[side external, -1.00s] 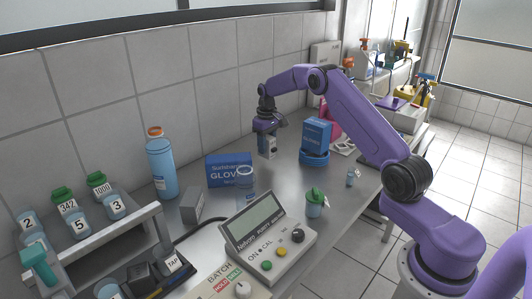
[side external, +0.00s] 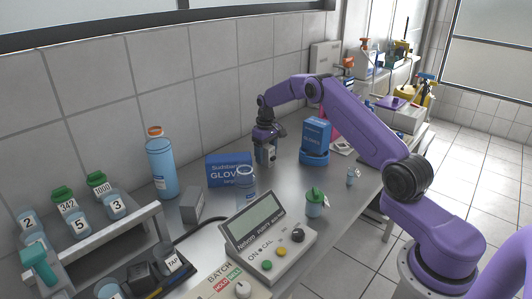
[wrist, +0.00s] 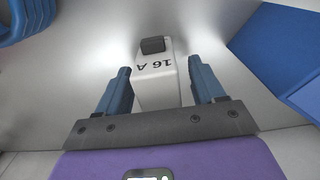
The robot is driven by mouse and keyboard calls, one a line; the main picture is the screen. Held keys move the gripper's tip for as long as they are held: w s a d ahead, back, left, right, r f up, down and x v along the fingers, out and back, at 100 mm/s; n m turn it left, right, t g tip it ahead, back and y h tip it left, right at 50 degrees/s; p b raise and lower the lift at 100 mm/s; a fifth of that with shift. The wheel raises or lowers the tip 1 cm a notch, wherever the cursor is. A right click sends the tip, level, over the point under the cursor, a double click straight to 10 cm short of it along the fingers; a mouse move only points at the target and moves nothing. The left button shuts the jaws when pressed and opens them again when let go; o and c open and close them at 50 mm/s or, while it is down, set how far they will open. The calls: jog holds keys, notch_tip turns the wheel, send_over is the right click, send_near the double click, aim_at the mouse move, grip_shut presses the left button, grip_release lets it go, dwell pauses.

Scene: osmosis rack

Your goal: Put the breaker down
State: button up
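The breaker is a pale grey block marked "16 A" with a dark switch (wrist: 153,66) in the wrist view. In the side view the breaker (side external: 265,156) is under my gripper (side external: 267,138), upright and low at the bench top. In the wrist view my gripper (wrist: 160,85) has its two blue fingers on either side of the breaker. A gap shows at the right finger and a narrower one at the left, so the fingers look open around it. The breaker's underside is hidden, so its contact with the bench is not clear.
A blue glove box (side external: 230,170) stands left of the breaker and another blue box (side external: 316,135) in a blue holder stands to its right. A clear beaker (side external: 246,188) and a meter (side external: 268,235) are nearer. Bare bench (side external: 285,172) lies in front.

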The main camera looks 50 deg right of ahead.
jog(key=shift+r, duration=0.1)
notch_tip(320, 180, up, 12)
jog(key=shift+f, duration=0.25)
jog(key=shift+a+r, duration=0.1)
jog(key=shift+r, duration=0.25)
jog(key=s+a+r+n, duration=0.3)
jog(key=s+a, duration=0.5)
jog(key=a, duration=0.4)
jog(key=s+a+r+n, duration=0.35)
jog(key=s+a, duration=0.55)
jog(key=a, duration=0.4)
jog(key=s+a+n, duration=0.3)
jog(key=s, duration=1.2)
jog(key=s+d+f+n, duration=0.1)
jog(key=s+d, duration=0.1)
jog(key=s, duration=0.5)
jog(key=s+d+f+n, duration=0.2)
jog(key=s+d, duration=0.1)
jog(key=s, duration=0.4)
jog(key=shift+s, duration=0.2)
